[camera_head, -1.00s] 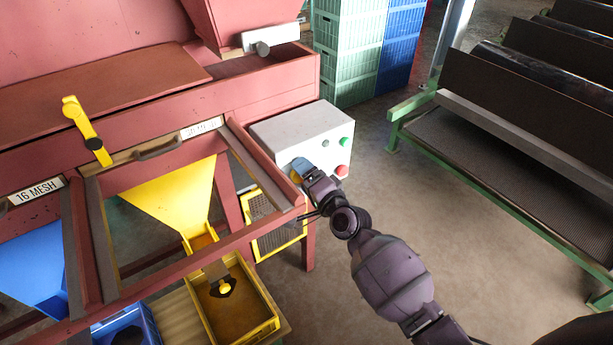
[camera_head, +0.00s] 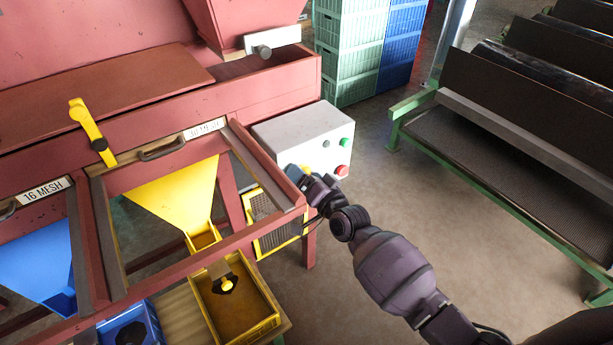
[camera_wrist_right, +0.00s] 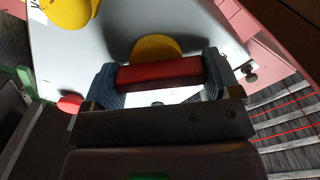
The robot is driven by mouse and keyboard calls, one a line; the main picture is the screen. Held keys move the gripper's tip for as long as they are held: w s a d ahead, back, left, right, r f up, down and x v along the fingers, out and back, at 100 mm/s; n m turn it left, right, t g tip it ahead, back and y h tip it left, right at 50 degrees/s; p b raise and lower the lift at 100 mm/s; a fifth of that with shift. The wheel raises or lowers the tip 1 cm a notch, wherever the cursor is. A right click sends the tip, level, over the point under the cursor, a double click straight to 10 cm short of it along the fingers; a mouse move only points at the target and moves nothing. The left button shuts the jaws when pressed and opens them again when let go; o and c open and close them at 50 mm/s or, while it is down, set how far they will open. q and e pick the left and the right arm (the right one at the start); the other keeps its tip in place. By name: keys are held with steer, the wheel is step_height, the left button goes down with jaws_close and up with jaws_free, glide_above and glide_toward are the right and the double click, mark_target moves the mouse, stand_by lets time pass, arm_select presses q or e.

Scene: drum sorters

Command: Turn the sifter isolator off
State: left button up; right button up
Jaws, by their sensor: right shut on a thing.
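The isolator is a red bar handle (camera_wrist_right: 160,72) on a yellow disc (camera_wrist_right: 155,46), set on the front of a pale grey control box (camera_head: 300,127). My right gripper (camera_head: 298,174) is at the lower left of that front face. In the right wrist view its blue fingers (camera_wrist_right: 160,78) are shut on the red handle, one at each end. My left gripper is not in view.
A red button (camera_head: 342,171) and a green button (camera_head: 345,142) are close to the gripper on the box. The red sifter frame (camera_head: 265,172) stands just left, with a yellow mesh guard (camera_head: 265,222) below. A green-framed conveyor (camera_head: 500,150) is at right, with open floor between.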

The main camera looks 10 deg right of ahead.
stand_by(0.3)
steer(key=o, duration=0.8)
steer(key=v, duration=1)
steer(key=shift+s+d, duration=0.2)
steer(key=shift+s, duration=0.15)
steer(key=s+d+f+n+g+h, duration=0.1)
steer(key=s+d+f+h, duration=0.1)
steer(key=s, duration=0.4)
steer(key=s+d+f+n+g+h, duration=0.2)
steer(key=s+d+f, duration=0.3)
steer(key=s+f, duration=0.1)
steer(key=s+d+f+n+g+h, duration=0.1)
steer(key=s+d+f+n+h, duration=0.1)
steer(key=s, duration=0.5)
steer(key=shift+s+d+f+g+h, duration=0.15)
steer(key=shift+d+f+g+h, duration=0.3)
steer(key=shift+d+f, duration=0.85)
